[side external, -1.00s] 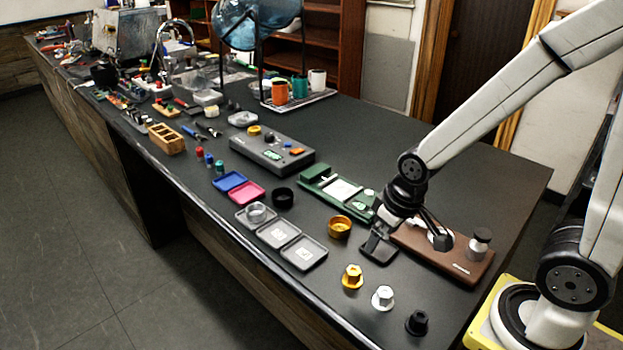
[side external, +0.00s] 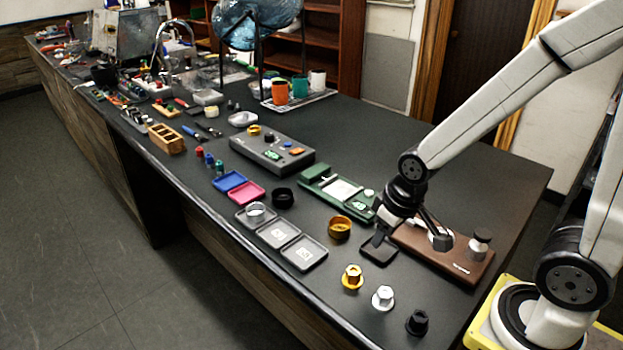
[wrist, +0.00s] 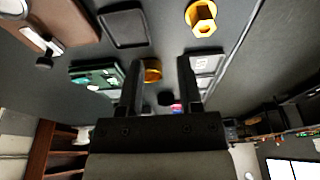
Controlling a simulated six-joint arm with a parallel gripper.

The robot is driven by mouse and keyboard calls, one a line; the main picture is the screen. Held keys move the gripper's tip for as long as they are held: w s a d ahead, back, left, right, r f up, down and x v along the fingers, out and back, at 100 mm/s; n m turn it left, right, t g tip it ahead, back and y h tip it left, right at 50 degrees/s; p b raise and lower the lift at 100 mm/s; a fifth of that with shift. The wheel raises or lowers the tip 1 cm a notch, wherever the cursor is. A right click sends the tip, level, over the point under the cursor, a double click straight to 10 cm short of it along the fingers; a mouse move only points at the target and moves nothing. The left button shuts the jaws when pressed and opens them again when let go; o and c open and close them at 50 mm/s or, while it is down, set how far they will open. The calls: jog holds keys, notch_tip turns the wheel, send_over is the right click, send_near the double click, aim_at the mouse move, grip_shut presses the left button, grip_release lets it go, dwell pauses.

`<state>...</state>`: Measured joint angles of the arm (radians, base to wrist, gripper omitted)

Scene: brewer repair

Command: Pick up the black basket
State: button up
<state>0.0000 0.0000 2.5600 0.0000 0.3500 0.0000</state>
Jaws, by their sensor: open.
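The black basket (side external: 283,198) is a short dark ring-shaped cup standing on the black counter, right of the pink tray. In the wrist view a small dark shape between the fingers, probably the black basket (wrist: 165,98), shows partly, close to my gripper's body. My gripper (side external: 405,230) is open and empty, low over the counter near the brown board, well to the right of the basket. Its two fingers also show in the wrist view (wrist: 160,70), with a gap between them.
A gold basket (side external: 340,227) stands between my gripper and the black basket. A green scale-like device (side external: 335,189), a square black tray (side external: 380,252) and a brown board (side external: 455,262) lie nearby. Gold, silver and black knobs line the front edge.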

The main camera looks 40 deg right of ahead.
jog(key=m+g, duration=0.3)
jog(key=m, duration=1.7)
send_near(283, 198)
jog(key=shift+s+a+r, duration=0.1)
jog(key=shift+s+a, duration=0.15)
jog(key=shift+s, duration=0.45)
jog(key=shift+s+a+r, duration=0.1)
jog(key=shift+s+a, duration=0.1)
jog(key=shift+s, duration=0.5)
jog(key=shift+s+a, duration=0.25)
jog(key=shift+s, duration=0.4)
jog(key=shift+f, duration=1.3)
jog(key=shift+w+f, duration=0.1)
jog(key=shift+f, duration=2.5)
